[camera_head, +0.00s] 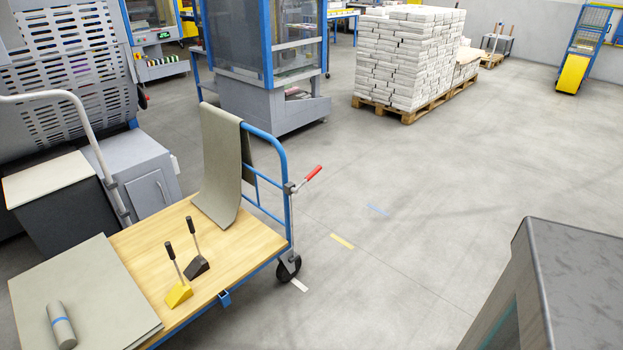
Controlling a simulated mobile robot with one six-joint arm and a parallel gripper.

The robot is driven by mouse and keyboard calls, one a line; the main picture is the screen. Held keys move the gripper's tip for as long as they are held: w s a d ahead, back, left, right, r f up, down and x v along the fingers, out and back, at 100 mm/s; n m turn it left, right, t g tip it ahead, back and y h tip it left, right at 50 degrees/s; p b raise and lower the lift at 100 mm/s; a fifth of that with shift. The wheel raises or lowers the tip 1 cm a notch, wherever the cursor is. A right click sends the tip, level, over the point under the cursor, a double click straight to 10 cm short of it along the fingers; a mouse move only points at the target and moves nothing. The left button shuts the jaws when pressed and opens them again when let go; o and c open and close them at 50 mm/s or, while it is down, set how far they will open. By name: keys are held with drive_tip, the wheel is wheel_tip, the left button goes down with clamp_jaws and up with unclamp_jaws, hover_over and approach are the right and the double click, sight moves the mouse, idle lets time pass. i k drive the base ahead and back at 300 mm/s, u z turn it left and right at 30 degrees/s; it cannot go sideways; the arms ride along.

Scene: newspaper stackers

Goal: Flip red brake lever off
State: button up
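The red brake lever (312,173) is mounted on the blue handle frame (286,185) of a platform cart, at the centre of the head view. Its red grip points up and to the right, away from the frame, on a thin metal arm from a grey clamp. A black caster wheel (288,268) stands on the floor below that post. The cart's wooden deck (240,243) extends to the lower left. My gripper is not in view.
A grey-green cloth (222,165) hangs over the handle frame. A yellow wedge (178,293) and a black wedge (197,265), both with handles, sit on the deck. A grey box-like body (580,280) fills the lower right. Floor right of the lever is clear.

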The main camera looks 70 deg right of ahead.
sight(294, 189)
drive_tip(key=u, duration=0.9)
drive_tip(key=k, duration=0.15)
drive_tip(key=z, duration=3)
drive_tip(key=k, duration=0.4)
drive_tip(key=i, duration=0.5)
drive_tip(key=z, duration=0.1)
drive_tip(key=k, duration=0.35)
